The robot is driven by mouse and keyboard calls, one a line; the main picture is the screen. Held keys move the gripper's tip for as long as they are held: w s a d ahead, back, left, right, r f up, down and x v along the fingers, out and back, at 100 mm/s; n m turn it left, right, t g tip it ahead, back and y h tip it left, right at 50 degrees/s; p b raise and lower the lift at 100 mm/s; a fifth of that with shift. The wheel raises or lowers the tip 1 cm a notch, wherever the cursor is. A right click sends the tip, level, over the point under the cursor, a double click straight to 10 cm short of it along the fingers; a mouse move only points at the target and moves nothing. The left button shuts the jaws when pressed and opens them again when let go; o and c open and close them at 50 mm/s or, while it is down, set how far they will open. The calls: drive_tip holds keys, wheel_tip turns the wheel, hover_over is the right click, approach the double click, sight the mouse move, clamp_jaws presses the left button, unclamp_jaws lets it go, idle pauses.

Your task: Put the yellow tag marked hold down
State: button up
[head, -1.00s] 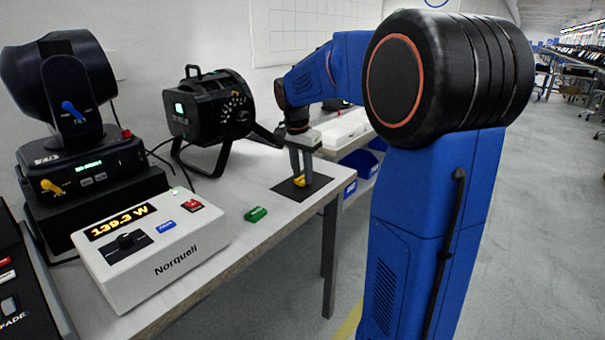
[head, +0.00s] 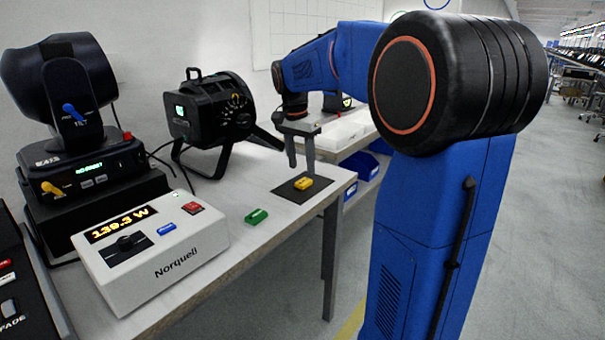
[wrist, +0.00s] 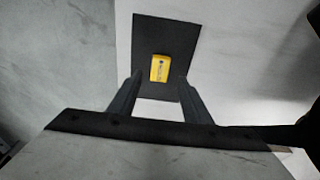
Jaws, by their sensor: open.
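The yellow tag (head: 303,184) lies flat on a dark square mat (head: 288,193) near the right end of the table. In the wrist view the yellow tag (wrist: 159,68) shows dark marking too small to read, with the dark mat (wrist: 150,30) under it. My gripper (head: 301,168) is open and empty, above the mat and clear of the tag. In the wrist view its two fingers (wrist: 160,78) stand apart, with the tag showing between and beyond their tips.
A green tag (head: 257,216) lies on the table left of the mat. A white meter box (head: 150,250) reading 139.3 W stands at front left. A black par can (head: 210,110) and a moving-head light (head: 65,95) stand behind. The table's right edge is close to the mat.

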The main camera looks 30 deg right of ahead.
sight(299, 184)
wheel_tip(299, 184, up, 7)
drive_tip(key=a, duration=0.1)
drive_tip(key=s+a+f+n+t, duration=0.1)
drive_tip(key=s+a+f+n, duration=0.3)
drive_tip(key=s, duration=0.6)
drive_tip(key=s+a+f+n+t+y, duration=0.1)
drive_tip(key=s+a+f+n, duration=0.4)
drive_tip(key=s+f, duration=0.3)
drive_tip(key=s+a+f+n+t, duration=0.2)
drive_tip(key=s+a+f+n, duration=0.2)
drive_tip(key=s, duration=0.8)
wheel_tip(299, 184, down, 2)
drive_tip(key=shift+a+n+y, duration=0.3)
drive_tip(key=shift+a+n, duration=0.05)
drive_tip(key=shift+n, duration=0.15)
